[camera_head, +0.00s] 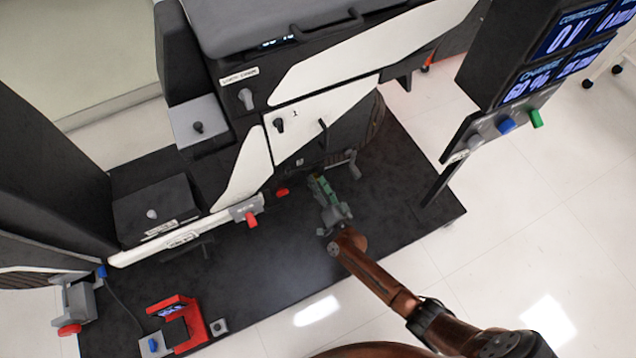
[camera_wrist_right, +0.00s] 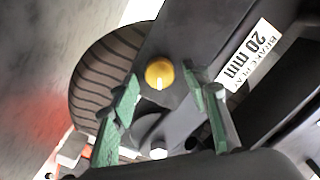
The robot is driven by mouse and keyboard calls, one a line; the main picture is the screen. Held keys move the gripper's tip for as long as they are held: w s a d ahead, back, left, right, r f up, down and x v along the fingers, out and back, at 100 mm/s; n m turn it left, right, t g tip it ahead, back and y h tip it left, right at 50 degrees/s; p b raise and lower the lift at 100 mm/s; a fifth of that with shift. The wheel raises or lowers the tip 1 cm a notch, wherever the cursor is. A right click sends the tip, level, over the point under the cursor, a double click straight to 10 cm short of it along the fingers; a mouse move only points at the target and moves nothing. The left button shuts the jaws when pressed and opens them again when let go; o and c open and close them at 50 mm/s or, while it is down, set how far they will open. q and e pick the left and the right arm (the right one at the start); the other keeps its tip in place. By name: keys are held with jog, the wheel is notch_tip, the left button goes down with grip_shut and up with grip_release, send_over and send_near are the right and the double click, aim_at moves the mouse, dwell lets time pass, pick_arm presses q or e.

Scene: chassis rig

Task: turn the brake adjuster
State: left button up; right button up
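A round yellow knob (camera_wrist_right: 160,73) with a pale pointer mark shows in the right wrist view, on a dark grey bar in front of a ribbed black tyre (camera_wrist_right: 97,75). It appears to be the brake adjuster. A white label (camera_wrist_right: 248,55) beside it reads "BRAKE PLAY 20 mm". My right gripper (camera_wrist_right: 164,98) has its green fingers spread, one on each side of the knob in the picture, with nothing held. I cannot tell how far it is from the knob. In the head view my right gripper (camera_head: 322,190) is low beside the machine, and the knob cannot be made out. My left gripper is not in view.
The black machine with white panels (camera_head: 330,60) stands on a dark mat (camera_head: 270,270). A grey crank-like part (camera_head: 353,165) is close to my right gripper. A red bracket (camera_head: 193,325) stands at the mat's front. A display post (camera_head: 520,70) rises at the right.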

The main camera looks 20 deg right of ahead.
jog(key=s, duration=1.2)
jog(key=shift+d, duration=0.2)
